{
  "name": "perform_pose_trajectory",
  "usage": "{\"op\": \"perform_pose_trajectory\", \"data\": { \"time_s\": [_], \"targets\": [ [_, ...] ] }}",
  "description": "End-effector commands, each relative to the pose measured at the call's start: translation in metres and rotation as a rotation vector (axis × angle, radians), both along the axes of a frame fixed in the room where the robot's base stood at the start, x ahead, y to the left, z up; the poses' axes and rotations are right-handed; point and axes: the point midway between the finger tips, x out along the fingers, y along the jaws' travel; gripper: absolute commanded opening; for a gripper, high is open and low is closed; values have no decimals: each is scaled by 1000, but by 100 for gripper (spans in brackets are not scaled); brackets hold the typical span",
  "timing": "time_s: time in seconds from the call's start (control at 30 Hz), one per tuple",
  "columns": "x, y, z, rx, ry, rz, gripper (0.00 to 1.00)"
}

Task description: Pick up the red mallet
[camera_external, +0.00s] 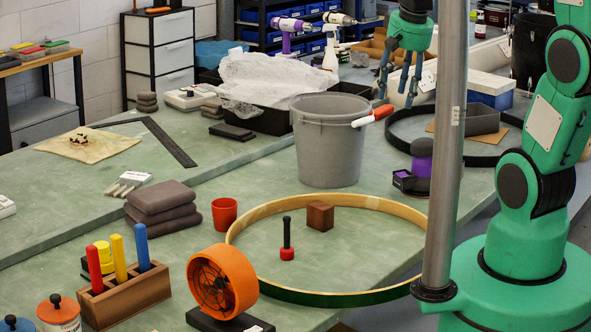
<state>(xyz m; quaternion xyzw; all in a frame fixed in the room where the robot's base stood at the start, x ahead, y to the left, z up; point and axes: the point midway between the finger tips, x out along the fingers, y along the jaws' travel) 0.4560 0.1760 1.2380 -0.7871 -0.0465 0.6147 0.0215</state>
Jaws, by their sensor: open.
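A small mallet-like thing with a red head (287,253) and a black handle stands upright, head down, on the green bench. It is inside a large wooden hoop (240,228), left of a small brown wooden block (320,216). My gripper (397,92) hangs with its fingers pointing down, behind and right of the grey bucket, far from the red mallet. It is open, and nothing shows between its fingers.
The grey bucket (328,150), with a red-and-white handle grip (372,116), stands behind the hoop. An orange fan-like drum (221,281) and a red cup (224,214) stand left of it. My metal column partly hides the hoop's right side. Bare bench surrounds the mallet.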

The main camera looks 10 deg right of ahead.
Motion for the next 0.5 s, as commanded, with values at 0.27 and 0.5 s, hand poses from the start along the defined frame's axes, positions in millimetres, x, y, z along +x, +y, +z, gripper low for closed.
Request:
{"op": "perform_pose_trajectory", "data": {
  "time_s": [0.27,0.5],
  "targets": [
    [14,91,-60,-15,95,24,47],
    [4,167,-123,-45,164,35,47]
  ]
}}
